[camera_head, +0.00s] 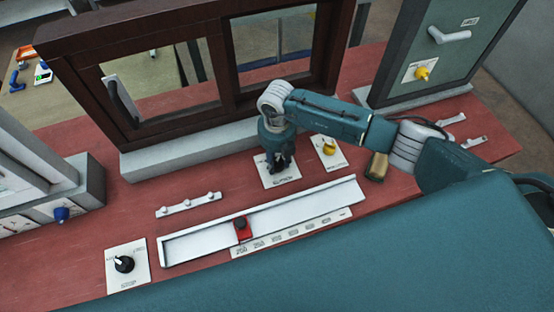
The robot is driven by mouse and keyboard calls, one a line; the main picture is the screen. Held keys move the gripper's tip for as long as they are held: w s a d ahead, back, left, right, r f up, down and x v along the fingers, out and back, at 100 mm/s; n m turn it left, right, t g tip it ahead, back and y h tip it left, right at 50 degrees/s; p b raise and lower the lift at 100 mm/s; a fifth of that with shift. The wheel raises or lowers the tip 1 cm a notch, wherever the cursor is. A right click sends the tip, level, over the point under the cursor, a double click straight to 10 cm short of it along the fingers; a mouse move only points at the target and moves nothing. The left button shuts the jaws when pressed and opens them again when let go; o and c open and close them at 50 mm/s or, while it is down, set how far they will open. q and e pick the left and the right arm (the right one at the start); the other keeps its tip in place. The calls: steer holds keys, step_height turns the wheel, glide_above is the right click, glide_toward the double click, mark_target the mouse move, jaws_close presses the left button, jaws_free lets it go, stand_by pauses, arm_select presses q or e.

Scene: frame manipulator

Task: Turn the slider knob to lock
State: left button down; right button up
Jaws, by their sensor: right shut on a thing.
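My right gripper (279,163) points down at a white label plate (291,177) on the red table, in front of the brown window frame. It is shut on the knob of this plate. The fingers hide nearly all of the knob, so its turned position cannot be told. The print on the plate is too small to read, so I cannot confirm from its label that this is the slider knob. My left gripper is not in view.
A yellow knob (330,148) sits close to the right of the gripper. A white rail (300,212) with a red slider block (242,229) lies in front. A black knob (124,264) is at lower left. A green cabinet (450,50) stands at right.

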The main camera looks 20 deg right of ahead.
mark_target(277, 160)
steer(key=shift+w+f+n+b, duration=0.1)
steer(key=shift+w+n+b, duration=0.05)
steer(key=shift+n+b, duration=0.75)
steer(key=n+b, duration=1.3)
steer(key=b, duration=0.3)
arm_select(q)
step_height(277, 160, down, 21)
steer(key=b, duration=0.3)
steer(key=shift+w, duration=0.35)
arm_select(e)
steer(key=shift+r+n, duration=0.25)
steer(key=shift+n, duration=1.25)
steer(key=o, duration=1.2)
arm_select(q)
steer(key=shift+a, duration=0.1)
arm_select(e)
step_height(277, 160, up, 12)
